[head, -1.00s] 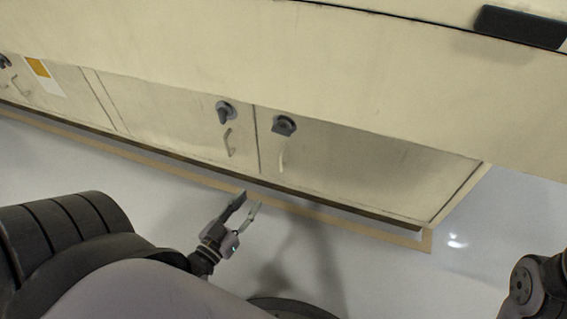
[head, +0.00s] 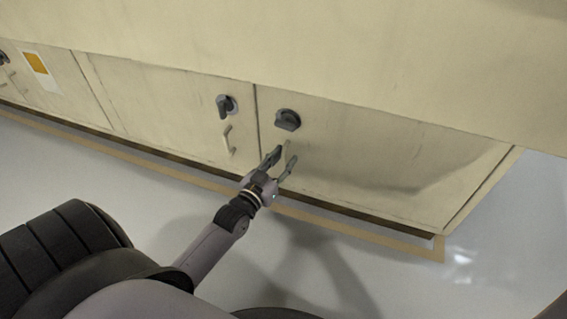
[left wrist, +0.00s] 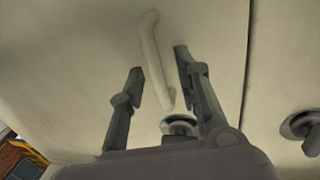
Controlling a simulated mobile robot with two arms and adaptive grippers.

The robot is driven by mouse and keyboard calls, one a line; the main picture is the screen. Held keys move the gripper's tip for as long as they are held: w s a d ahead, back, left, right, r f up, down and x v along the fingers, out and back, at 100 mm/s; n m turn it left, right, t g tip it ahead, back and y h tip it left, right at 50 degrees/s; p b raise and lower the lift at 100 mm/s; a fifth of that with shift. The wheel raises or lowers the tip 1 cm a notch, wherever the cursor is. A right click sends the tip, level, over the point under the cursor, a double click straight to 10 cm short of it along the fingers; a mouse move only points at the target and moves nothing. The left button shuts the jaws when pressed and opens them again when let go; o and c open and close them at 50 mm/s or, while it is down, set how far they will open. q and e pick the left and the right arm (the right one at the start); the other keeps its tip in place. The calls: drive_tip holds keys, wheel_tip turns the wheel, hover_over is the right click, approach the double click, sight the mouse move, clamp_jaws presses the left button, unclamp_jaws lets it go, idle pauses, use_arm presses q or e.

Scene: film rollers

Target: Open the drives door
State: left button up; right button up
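The cream door (head: 370,160) on the right of the cabinet has a dark round knob (head: 287,119) and a pale handle (head: 287,146) below it near its left edge. My left gripper (head: 284,157) is open at this handle, which it partly hides. In the left wrist view, the handle (left wrist: 155,60) shows between the two spread fingers (left wrist: 159,62), with no clear contact visible. The knob (left wrist: 178,126) appears beyond the gripper there. The door looks closed. No label saying drives is readable. My right gripper is out of view.
A neighbouring door (head: 160,110) on the left has its own knob (head: 227,106) and handle (head: 229,140). The cabinet's upper body (head: 350,60) overhangs the doors. A tan floor stripe (head: 360,229) runs along its foot. The pale floor (head: 400,285) in front is clear.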

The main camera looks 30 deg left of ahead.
use_arm(q)
drive_tip(key=shift+w, duration=0.1)
drive_tip(key=shift+c, duration=0.3)
clamp_jaws()
idle(0.6)
